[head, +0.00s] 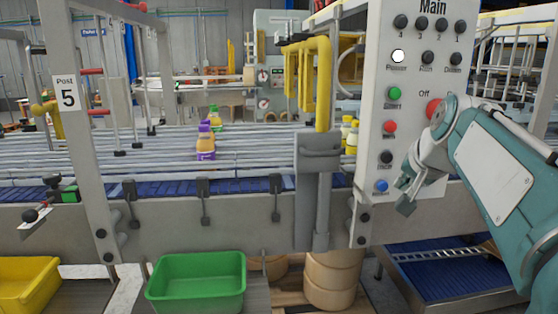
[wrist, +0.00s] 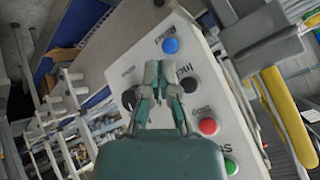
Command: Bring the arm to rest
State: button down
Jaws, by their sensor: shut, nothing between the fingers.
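My gripper (wrist: 160,68) is shut and empty in the wrist view, its fingers together in front of the pale control panel (wrist: 120,75). In the head view my gripper (head: 404,204) hangs at the end of my teal arm, before the lower right of the panel (head: 410,75) marked "Main". The panel carries a green button (head: 394,93), a red button (head: 389,127), a black button (head: 386,157) and a blue button (head: 381,186). I cannot tell whether the fingers touch the panel.
A roller conveyor (head: 250,140) with purple-and-yellow bottles (head: 206,142) runs behind the front rail. A grey post with a yellow guard (head: 323,85) stands left of the panel. A green bin (head: 198,282), a yellow bin (head: 25,283) and a blue belt (head: 440,270) lie below.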

jog(key=s+a+f+n+g, duration=0.1)
jog(key=s+a+f+n, duration=0.1)
jog(key=s+a+f, duration=0.2)
jog(key=s+a+f+n+g, duration=0.1)
jog(key=s+a+f+n, duration=0.2)
jog(key=s+f, duration=0.6)
jog(key=s+a+f+n+g, duration=0.1)
jog(key=s+a+f+n, duration=0.1)
jog(key=s+a+f, duration=0.3)
jog(key=s+f, duration=0.2)
jog(key=s, duration=0.1)
jog(key=shift+s+a+f, duration=0.3)
jog(key=shift+s+a, duration=0.05)
jog(key=shift+a, duration=0.05)
